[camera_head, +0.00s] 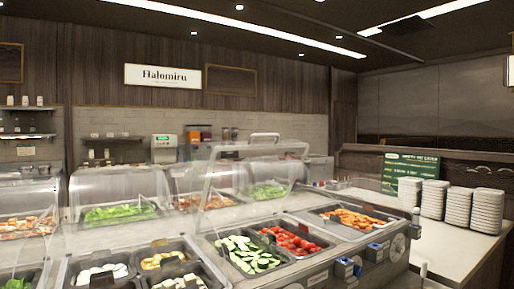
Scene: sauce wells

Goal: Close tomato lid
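The red tomatoes (292,242) fill a dark well on the right part of the salad counter, beside a well of sliced cucumber (248,254). A clear lid (250,180) with a pale frame stands raised and tilted behind and above these two wells, so the tomatoes lie uncovered. A pale bar like a handle (264,136) shows near its top edge. My gripper is not in view.
A well of orange pieces (353,219) is right of the tomatoes. Clear covers (120,185) stand over food at the left. Stacks of white plates (459,206) stand on the right-hand counter. Blue-fronted fittings (347,267) line the counter's front edge.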

